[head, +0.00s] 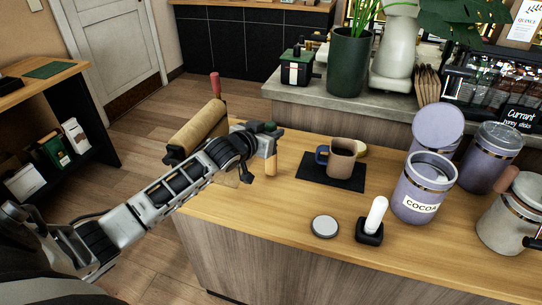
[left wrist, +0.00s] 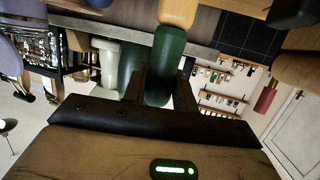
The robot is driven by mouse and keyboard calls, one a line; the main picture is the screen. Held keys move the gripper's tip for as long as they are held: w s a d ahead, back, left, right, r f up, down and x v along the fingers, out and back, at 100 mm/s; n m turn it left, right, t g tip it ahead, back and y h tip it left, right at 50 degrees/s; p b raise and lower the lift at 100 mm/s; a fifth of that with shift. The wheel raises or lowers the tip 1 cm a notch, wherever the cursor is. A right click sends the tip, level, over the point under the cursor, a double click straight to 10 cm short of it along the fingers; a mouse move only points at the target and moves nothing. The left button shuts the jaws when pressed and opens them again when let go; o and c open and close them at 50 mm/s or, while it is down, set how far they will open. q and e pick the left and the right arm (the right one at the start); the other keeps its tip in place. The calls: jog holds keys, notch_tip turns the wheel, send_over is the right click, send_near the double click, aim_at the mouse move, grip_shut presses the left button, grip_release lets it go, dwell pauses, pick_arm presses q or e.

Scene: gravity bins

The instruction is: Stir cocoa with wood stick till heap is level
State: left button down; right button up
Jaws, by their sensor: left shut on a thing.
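My left gripper (head: 266,147) is shut on a stick with a green grip and a wooden end (head: 271,165), held over the counter's left part, wooden end down. In the left wrist view the stick's green part (left wrist: 165,65) sits between the fingers and its wooden end (left wrist: 178,12) reaches the top edge. The cocoa canister (head: 416,207), purple with a white label, stands upright at the right, apart from the stick. Its top looks open, with a round purple lid (head: 438,125) behind it. The cocoa surface cannot be made out. My right gripper is not in view.
A brown mug (head: 341,158) on a black mat (head: 312,168) stands between the stick and canister. A white upright handle in a black holder (head: 371,236) and a grey disc (head: 325,226) are in front. Other canisters (head: 491,157) crowd the right. A brown roll (head: 197,130) lies left.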

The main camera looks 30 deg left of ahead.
pick_arm(q)
jog(key=shift+r+p, duration=2.55)
jog(key=shift+r, duration=0.35)
jog(key=shift+d+f, duration=0.1)
